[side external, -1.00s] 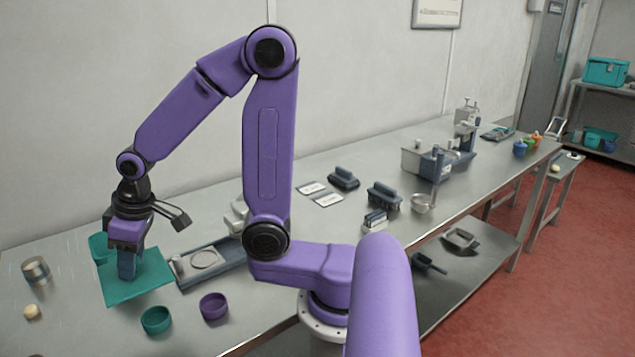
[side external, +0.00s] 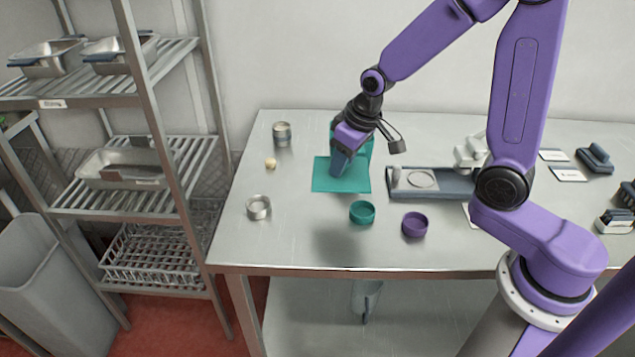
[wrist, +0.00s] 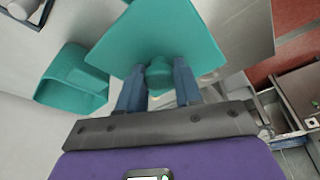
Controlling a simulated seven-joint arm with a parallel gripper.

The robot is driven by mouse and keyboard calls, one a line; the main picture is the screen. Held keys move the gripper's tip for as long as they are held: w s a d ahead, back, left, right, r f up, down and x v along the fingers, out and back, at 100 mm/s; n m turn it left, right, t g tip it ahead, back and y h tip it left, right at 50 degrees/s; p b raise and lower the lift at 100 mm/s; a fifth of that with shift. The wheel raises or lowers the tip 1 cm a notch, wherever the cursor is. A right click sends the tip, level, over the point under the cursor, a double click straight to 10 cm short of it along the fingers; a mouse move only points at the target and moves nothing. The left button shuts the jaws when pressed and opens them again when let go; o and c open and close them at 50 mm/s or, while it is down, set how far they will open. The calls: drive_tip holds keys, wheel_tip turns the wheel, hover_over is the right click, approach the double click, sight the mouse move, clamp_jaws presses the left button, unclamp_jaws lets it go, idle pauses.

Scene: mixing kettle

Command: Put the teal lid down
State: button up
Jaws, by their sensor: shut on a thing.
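The teal lid (side external: 330,175) is a flat, roughly square plate with a small round knob (wrist: 159,74). My gripper (side external: 343,166) is shut on the knob, with one finger on each side of it in the wrist view (wrist: 158,88). The lid spreads out beyond the fingertips. In the side view it is over the left part of the steel table; I cannot tell whether it touches the tabletop. A teal box (side external: 366,145) stands just behind the gripper, partly hidden; it also shows left of the lid in the wrist view (wrist: 72,92).
A small teal bowl (side external: 362,212) and a purple bowl (side external: 415,225) stand in front. A grey tray (side external: 432,193) is right of the lid. A metal tin (side external: 281,134), cream ball (side external: 270,164) and metal cup (side external: 258,207) are left. The front-left steel tabletop (side external: 290,240) is clear.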

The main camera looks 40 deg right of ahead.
sight(324, 163)
drive_tip(key=w+f, duration=0.6)
drive_tip(key=w, duration=0.1)
drive_tip(key=shift+a+f, duration=0.35)
drive_tip(key=shift+a, duration=0.05)
drive_tip(key=shift+s+x, duration=0.15)
drive_tip(key=shift+x, duration=0.7)
drive_tip(key=shift+s+x, duration=0.15)
drive_tip(key=shift+x, duration=0.65)
drive_tip(key=shift+f, duration=0.3)
drive_tip(key=o, duration=1)
drive_tip(key=shift+r, duration=0.1)
drive_tip(key=v, duration=1.2)
drive_tip(key=shift+d+r, duration=0.1)
drive_tip(key=shift+s, duration=0.15)
